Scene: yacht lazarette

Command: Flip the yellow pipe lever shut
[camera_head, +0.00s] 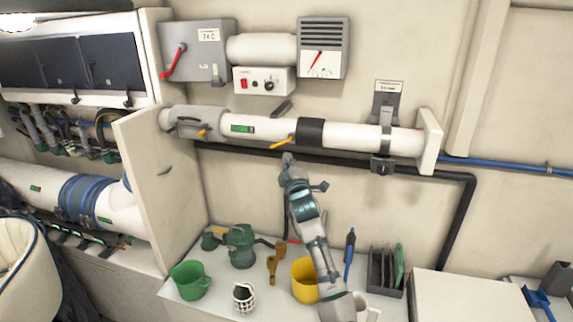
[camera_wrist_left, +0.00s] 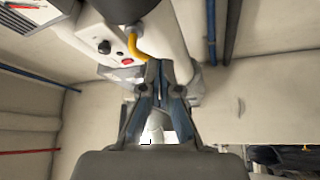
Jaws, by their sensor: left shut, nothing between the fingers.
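The yellow pipe lever (camera_head: 282,143) sticks out to the lower left from the white wall pipe (camera_head: 265,128), beside a black collar (camera_head: 310,132). In the left wrist view the yellow lever (camera_wrist_left: 136,45) is a bent piece just beyond and left of the fingertips. My left gripper (camera_head: 288,158) is just below the lever, shut and empty. In the left wrist view its fingers (camera_wrist_left: 159,66) converge close to the lever's end; I cannot tell whether they touch it. My right gripper is not in view.
A smaller orange-yellow lever (camera_head: 202,132) is at the pipe's left end. A black pipe (camera_head: 345,162) runs along the wall below. The counter holds a green mug (camera_head: 189,280), a yellow mug (camera_head: 304,282) and a dark tool rack (camera_head: 384,275). A control box (camera_head: 264,81) hangs above.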

